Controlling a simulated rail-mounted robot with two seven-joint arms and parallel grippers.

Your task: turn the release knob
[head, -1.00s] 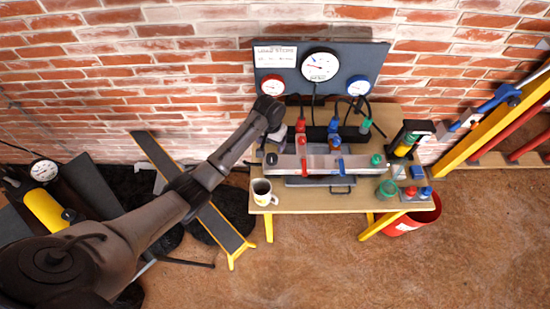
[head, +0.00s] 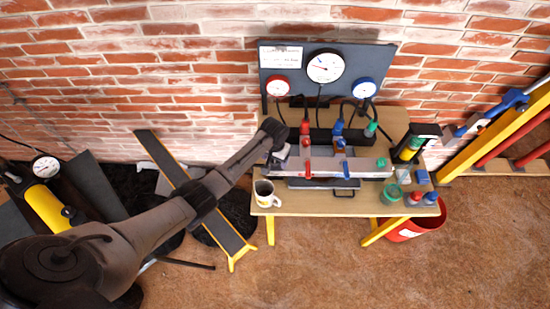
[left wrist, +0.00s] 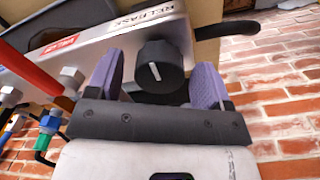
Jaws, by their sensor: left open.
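The release knob (left wrist: 160,68) is black with a white pointer line, in the left wrist view. It sits on the end of a grey metal block (left wrist: 120,35) beside a "RELEASE" label. My left gripper (left wrist: 157,78) is open, with one purple finger on each side of the knob. A gap shows at the left finger; whether the right finger touches is unclear. In the head view my left gripper (head: 280,154) is at the left end of the metal block (head: 325,167) and hides the knob. My right gripper is not in view.
The block lies on a wooden bench with red levers (head: 308,168) and blue levers along it. A gauge panel (head: 291,73) stands behind. A mug (head: 265,195) is at the bench's front left. A black hose (left wrist: 240,28) runs near the knob.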

